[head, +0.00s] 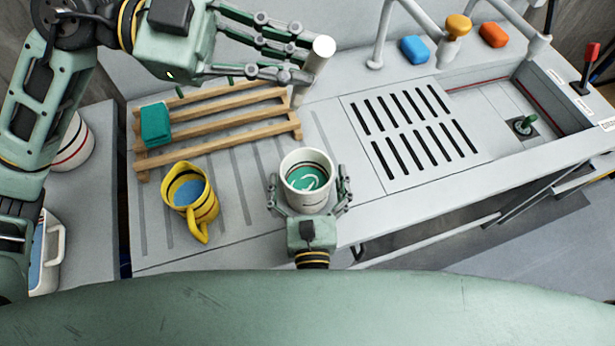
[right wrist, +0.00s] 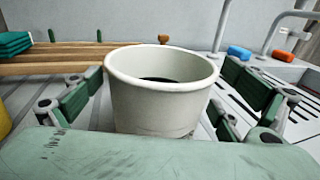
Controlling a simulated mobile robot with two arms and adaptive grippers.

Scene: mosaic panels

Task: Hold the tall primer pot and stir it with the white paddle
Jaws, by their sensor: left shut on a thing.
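The white primer pot (head: 305,199), with teal liquid and a pale swirl inside, stands upright on the grey worktop. My right gripper (head: 308,182) is open, with a finger on each side of the pot. In the right wrist view, the pot (right wrist: 160,108) sits between the finger pads (right wrist: 162,95), with gaps visible on both sides. My left gripper (head: 304,66) is shut on the white paddle (head: 320,52), held tilted above and behind the pot, near the rack's right end. The paddle's lower end is hard to make out.
A yellow jug (head: 203,210) with blue liquid stands left of the pot. A wooden rack (head: 225,130) holds a teal block (head: 155,125). A slotted drain panel (head: 395,150) lies to the right. Blue (head: 415,49) and orange (head: 493,35) blocks lie at the back.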

